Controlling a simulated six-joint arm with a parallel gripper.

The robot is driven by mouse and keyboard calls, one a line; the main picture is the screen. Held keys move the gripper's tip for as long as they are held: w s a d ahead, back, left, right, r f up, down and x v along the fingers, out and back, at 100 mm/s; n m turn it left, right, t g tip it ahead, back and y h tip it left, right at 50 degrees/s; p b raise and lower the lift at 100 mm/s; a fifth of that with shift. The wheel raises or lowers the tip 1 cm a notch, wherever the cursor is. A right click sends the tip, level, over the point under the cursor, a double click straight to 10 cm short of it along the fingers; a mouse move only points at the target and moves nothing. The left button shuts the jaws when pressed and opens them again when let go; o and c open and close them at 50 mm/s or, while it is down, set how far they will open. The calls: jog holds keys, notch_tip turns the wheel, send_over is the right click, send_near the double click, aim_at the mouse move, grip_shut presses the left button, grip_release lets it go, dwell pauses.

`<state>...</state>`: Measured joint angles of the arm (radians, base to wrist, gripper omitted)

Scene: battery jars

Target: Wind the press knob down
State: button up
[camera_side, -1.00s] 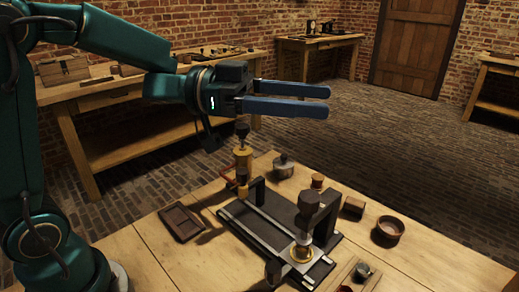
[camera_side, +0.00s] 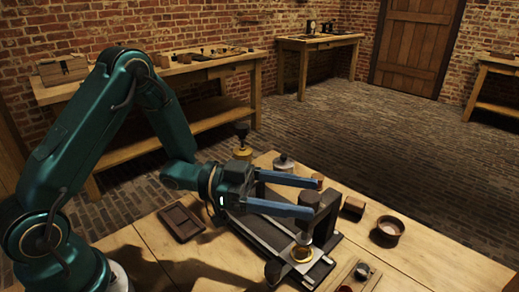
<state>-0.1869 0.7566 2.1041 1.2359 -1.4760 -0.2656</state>
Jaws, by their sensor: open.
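The press is a black frame (camera_side: 329,208) standing over a dark base plate with pale rails (camera_side: 262,234). Its dark press knob (camera_side: 308,198) shows at the top, between my gripper's two blue fingers and partly hidden by the nearer one. My gripper (camera_side: 314,198) is open and level, with its fingertips at the knob's height, one on each side in this view. I cannot tell whether either finger touches the knob.
A brown tray (camera_side: 182,222) lies to the left. A brass piece with a black top (camera_side: 242,145) is behind my gripper. The front right holds another small tray (camera_side: 352,274).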

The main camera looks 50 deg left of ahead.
jog(key=shift+w+d+f, duration=0.15)
jog(key=shift+d+f, duration=0.15)
jog(key=shift+x, duration=2.2)
grip_shut()
jog(key=shift+r, duration=0.1)
